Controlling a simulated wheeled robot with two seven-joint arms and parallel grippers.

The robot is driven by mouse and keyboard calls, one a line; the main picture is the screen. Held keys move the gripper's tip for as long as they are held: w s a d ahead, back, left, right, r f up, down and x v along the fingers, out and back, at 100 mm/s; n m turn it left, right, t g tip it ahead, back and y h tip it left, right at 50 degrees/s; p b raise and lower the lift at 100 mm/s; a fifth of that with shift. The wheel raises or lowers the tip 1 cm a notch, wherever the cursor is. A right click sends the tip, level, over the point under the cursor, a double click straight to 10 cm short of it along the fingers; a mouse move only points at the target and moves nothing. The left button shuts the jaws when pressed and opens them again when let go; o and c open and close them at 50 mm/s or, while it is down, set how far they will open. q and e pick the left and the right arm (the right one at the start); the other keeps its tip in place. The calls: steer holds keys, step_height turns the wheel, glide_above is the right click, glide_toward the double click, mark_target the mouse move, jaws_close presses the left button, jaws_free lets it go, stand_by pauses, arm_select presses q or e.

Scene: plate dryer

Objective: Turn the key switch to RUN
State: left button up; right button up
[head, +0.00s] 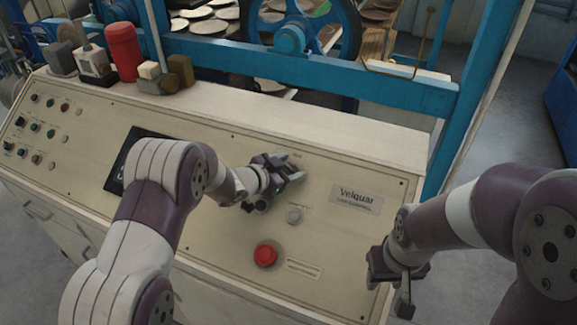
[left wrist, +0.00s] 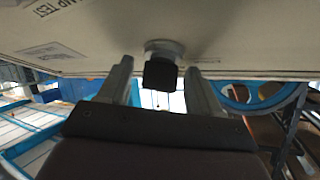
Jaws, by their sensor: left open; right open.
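My left gripper (head: 286,172) is at the sloped control panel, left of the Velquar label in the head view. In the left wrist view a black key-switch head (left wrist: 160,73) on a round grey collar (left wrist: 164,47) stands out from the panel between the two fingers. The fingers are apart, with a visible gap on each side of it. The gripper hides the switch in the head view, and I cannot read its position marks. My right gripper (head: 390,283) hangs open and empty off the panel's right end.
The cream panel (head: 225,150) carries a red mushroom button (head: 265,254), a grey round control (head: 294,216), a dark screen partly behind my left arm and several small buttons. A red cylinder (head: 123,52) and small blocks stand on its top ledge. Blue machine frame (head: 300,68) rises behind.

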arm_select(q)
steer(key=c, duration=1)
steer(key=shift+c, duration=0.2)
steer(key=shift+s+r, duration=0.1)
steer(key=m+g+p, duration=0.1)
steer(key=m+g+h+p, duration=0.1)
steer(key=m+p, duration=0.1)
steer(key=shift+a+r+m, duration=0.1)
steer(key=shift+r+m, duration=0.1)
steer(key=shift+m, duration=0.1)
steer(key=m+g+p, duration=0.3)
steer(key=m, duration=0.1)
steer(key=m+g+p, duration=0.1)
steer(key=m, duration=0.1)
steer(key=shift+f+m+g, duration=0.15)
steer(key=shift+m+g, duration=0.15)
steer(key=shift+g, duration=0.1)
steer(key=shift+f+m+g+p, duration=0.1)
steer(key=shift+m+g+p, duration=0.2)
steer(key=shift+m+g, duration=0.8)
steer(key=shift+m, duration=0.4)
steer(key=o, duration=1)
